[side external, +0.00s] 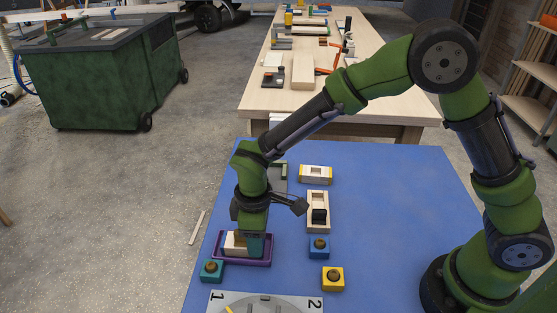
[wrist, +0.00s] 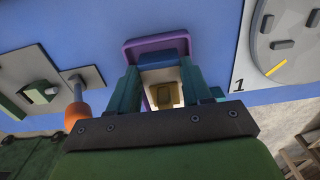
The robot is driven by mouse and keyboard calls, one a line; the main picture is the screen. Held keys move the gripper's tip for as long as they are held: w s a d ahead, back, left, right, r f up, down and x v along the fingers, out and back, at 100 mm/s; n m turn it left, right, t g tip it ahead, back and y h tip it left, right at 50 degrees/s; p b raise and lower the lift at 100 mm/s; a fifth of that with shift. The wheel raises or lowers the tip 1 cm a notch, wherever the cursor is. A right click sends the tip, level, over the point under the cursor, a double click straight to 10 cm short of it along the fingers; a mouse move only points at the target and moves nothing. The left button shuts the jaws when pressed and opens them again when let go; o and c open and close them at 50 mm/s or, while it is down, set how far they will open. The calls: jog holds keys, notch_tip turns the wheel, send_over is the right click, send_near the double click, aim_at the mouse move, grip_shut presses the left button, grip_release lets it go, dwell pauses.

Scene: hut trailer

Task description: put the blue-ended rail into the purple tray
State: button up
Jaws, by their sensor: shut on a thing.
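The purple tray (side external: 268,262) lies near the left edge of the blue table, and its rim also shows in the wrist view (wrist: 133,46). My gripper (side external: 250,246) points down over the tray, with its teal fingers also in the wrist view (wrist: 160,80). It is shut on the blue-ended rail (side external: 231,245), a pale block. In the wrist view the rail's blue end (wrist: 162,56) sits between the fingers, in front of the tray's rim. The rail appears within the tray's outline; I cannot tell if it touches the tray floor. The fingers hide part of it.
Knobbed blocks in teal (side external: 211,272), blue (side external: 319,248) and yellow (side external: 333,279) stand nearby. A wooden holder (side external: 318,198) with a black piece and a yellow-ended block (side external: 316,175) lie behind. A numbered dial plate (side external: 290,304) is in front. The table's right part is clear.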

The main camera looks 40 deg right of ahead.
jog(key=o, duration=1)
notch_tip(320, 180, up, 17)
jog(key=shift+f, duration=0.1)
dwell(0.4)
jog(key=s+d+r+m+t, duration=0.1)
jog(key=s+d+m+t, duration=0.1)
jog(key=s+d+m, duration=0.2)
jog(key=s+d+r+m+t+y, duration=0.1)
jog(key=s+d+m, duration=0.3)
jog(key=d, duration=0.5)
jog(key=s+d+r+m+t+y, duration=0.1)
jog(key=s+d+r+m+t, duration=0.2)
jog(key=s+d+m+t, duration=0.1)
jog(key=shift+s+d+m, duration=0.25)
jog(key=shift+s+d, duration=0.05)
jog(key=shift+d, duration=0.3)
jog(key=shift+s+d+m, duration=0.25)
jog(key=shift+s+d, duration=0.05)
jog(key=shift+d, duration=0.25)
